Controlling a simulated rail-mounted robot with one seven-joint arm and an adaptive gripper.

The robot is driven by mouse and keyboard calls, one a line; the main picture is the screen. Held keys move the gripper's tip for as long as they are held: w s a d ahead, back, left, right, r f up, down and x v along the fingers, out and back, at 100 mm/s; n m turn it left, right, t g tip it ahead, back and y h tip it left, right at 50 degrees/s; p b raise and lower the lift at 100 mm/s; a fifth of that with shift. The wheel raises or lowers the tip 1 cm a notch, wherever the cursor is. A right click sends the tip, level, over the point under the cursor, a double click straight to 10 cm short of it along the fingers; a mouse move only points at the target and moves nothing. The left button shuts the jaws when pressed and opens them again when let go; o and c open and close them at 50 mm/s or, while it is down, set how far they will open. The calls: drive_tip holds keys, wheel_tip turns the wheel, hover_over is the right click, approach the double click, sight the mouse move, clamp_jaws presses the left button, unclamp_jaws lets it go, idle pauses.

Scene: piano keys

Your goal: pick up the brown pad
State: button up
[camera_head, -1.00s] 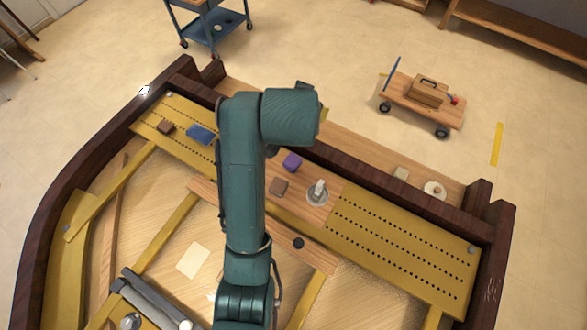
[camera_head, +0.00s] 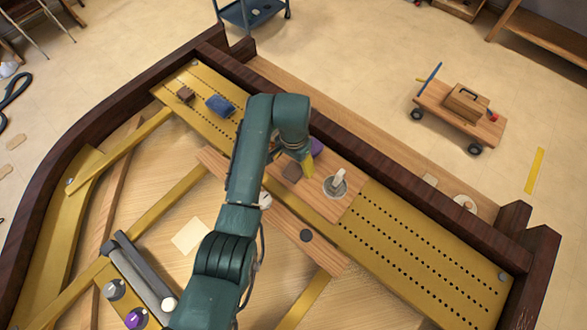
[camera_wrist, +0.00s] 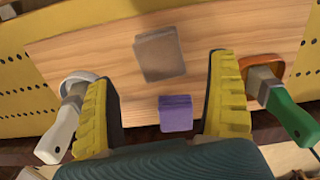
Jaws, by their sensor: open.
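The brown pad (camera_head: 292,172) is a flat, squarish piece lying on a light wooden board. It also shows in the wrist view (camera_wrist: 160,54), a dull grey-brown, ahead of and between my fingertips. My gripper (camera_wrist: 162,72) is open and empty, with a yellow finger on each side. In the head view my gripper (camera_head: 307,166) is above the board, close to the pad. The height of the fingers over the pad is hard to tell. A purple block (camera_wrist: 176,113) lies nearer my palm, between the fingers; it is partly hidden in the head view (camera_head: 317,146).
A white-handled tool (camera_wrist: 66,122) in a round holder stands by my left finger. A green-handled tool (camera_wrist: 289,115) with an orange ring is by my right finger. A blue block (camera_head: 220,105) and another small brown block (camera_head: 186,94) lie on the gold plate.

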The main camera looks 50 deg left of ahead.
sight(294, 170)
wheel_tip(294, 170, down, 5)
drive_tip(key=shift+f, duration=0.1)
drive_tip(key=shift+c, duration=0.4)
drive_tip(key=c, duration=1.1)
